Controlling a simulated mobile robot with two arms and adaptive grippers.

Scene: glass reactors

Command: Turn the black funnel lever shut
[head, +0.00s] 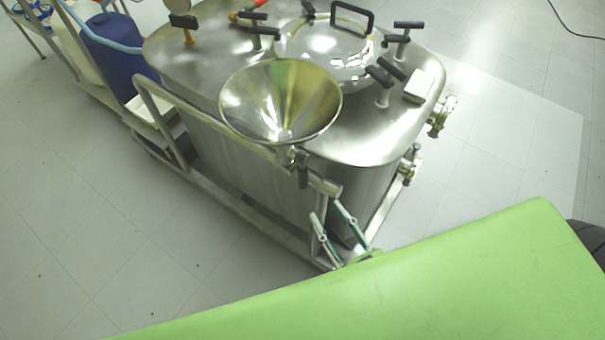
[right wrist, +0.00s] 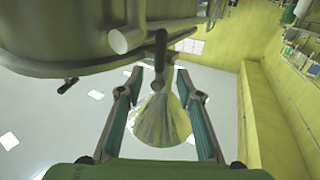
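The metal funnel (head: 281,100) stands at the near edge of the steel reactor, above a pipe end. Its black lever (head: 303,177) hangs down just below the funnel's neck. My right gripper (head: 326,211) is below and to the right of the lever, with its two teal-padded fingers apart and nothing between them. In the right wrist view the lever (right wrist: 160,58) appears as a dark bar between the open fingers (right wrist: 159,72), touching neither visibly. The funnel's cone (right wrist: 163,122) shows behind it. My left gripper is not in view.
The steel reactor (head: 350,143) has a round lid with a black handle (head: 352,15) and several black-handled clamps. A metal rail (head: 215,122) runs along its near side. A blue container (head: 118,45) stands at the upper left. The floor at left is clear.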

